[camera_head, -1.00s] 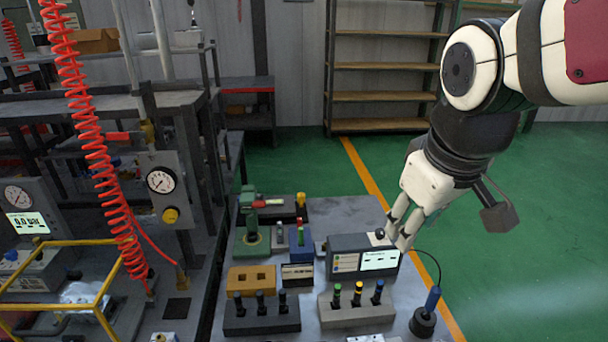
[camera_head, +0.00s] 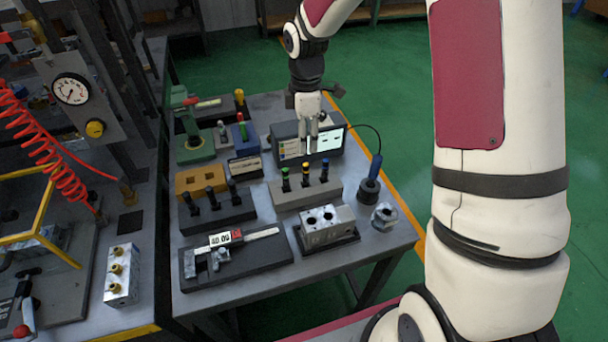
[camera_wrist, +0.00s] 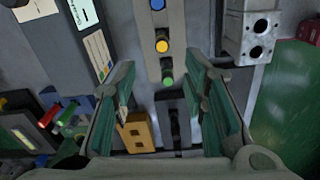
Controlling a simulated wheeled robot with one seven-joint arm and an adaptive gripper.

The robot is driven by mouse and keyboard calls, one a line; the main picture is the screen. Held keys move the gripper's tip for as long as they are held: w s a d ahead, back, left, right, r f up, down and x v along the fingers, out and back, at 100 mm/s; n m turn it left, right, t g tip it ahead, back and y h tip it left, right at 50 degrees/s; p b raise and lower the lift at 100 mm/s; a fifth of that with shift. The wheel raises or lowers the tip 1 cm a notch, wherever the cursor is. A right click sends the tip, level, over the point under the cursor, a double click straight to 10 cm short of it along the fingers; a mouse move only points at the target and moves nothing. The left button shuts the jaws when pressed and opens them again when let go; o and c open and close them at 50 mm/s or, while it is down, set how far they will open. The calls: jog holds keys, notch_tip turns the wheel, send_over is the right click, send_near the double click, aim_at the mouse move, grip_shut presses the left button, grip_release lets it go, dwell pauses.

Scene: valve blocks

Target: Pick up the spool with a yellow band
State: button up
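The spool with a yellow band (camera_head: 305,175) stands upright in a light grey block (camera_head: 291,198), between a green-banded spool (camera_head: 285,181) and a blue-banded spool (camera_head: 324,169). In the wrist view, the yellow-topped spool (camera_wrist: 162,46) shows from above, between the green top (camera_wrist: 167,79) and the blue top (camera_wrist: 157,5). My gripper (camera_head: 308,146) is open and empty, pointing down in front of the display box, just behind and above the spools. In the wrist view my gripper (camera_wrist: 160,66) has its fingers apart on either side of the row; contact is not visible.
The display box (camera_head: 290,148) stands behind the spools. A dark block with several black spools (camera_head: 216,212), a metal valve block (camera_head: 328,226), a caliper on a dark tray (camera_head: 240,258) and a tool in a round stand (camera_head: 370,185) surround the grey block.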

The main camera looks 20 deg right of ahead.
aim_at(306, 175)
notch_tip(306, 175, down, 14)
jog(key=shift+s+f+p, duration=0.1)
jog(key=shift+s+p, duration=0.05)
jog(key=shift+p, duration=0.8)
grip_shut()
